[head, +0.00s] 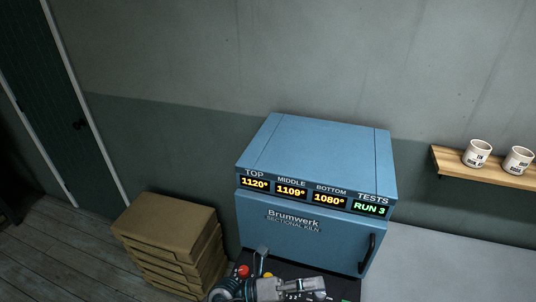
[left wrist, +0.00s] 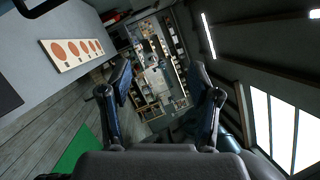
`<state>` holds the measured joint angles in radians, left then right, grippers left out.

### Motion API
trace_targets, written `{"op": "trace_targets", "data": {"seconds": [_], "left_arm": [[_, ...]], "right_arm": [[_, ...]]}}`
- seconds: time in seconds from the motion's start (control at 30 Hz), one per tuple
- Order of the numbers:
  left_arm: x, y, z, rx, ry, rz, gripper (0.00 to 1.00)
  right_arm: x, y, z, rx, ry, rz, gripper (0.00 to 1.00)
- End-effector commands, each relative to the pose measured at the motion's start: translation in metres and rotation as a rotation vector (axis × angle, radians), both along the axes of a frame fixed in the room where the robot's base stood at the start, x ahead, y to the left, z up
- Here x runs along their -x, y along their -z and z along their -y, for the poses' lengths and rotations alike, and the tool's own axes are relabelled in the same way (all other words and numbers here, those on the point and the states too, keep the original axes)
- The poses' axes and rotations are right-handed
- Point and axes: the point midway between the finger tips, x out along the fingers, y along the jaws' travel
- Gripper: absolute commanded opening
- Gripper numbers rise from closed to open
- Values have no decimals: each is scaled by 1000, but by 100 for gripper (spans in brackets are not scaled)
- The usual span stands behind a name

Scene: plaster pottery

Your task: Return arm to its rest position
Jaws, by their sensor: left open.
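My left gripper (left wrist: 163,84) is open and empty in the left wrist view. Its two dark blue-grey fingers stand well apart, with nothing between them. Beyond them is a distant part of the room. In the head view, part of my left arm and gripper (head: 265,289) shows at the bottom edge, in front of the blue kiln (head: 310,232). The fingertips are hard to make out there. My right gripper is in neither view.
The kiln door is shut; its displays read 1120°, 1109°, 1080° and RUN 3. A red button (head: 243,271) lies close to my arm. Stacked tan boxes (head: 165,228) stand left. A wooden shelf (head: 490,170) holds two white cups (head: 477,154). A sample board (left wrist: 73,50) shows in the wrist view.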

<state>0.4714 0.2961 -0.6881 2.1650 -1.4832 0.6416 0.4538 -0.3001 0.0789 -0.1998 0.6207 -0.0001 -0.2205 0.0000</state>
Motion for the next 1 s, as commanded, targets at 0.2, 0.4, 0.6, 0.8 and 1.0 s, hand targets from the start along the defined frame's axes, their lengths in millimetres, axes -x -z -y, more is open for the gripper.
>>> {"op": "trace_targets", "data": {"seconds": [0.2, 0.4, 0.6, 0.8, 1.0], "left_arm": [[-84, -25, -127, 685, -426, -569, 63], [-120, 91, -239, 954, -892, -1107, 63], [-70, 234, -299, 957, -1311, -1625, 63], [12, 319, -314, 810, -1574, -2010, 63], [89, 361, -315, 617, -1731, -2292, 63]], "right_arm": [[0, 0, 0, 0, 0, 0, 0], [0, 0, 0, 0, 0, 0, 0], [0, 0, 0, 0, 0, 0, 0], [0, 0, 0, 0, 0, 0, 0], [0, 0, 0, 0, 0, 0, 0]]}}
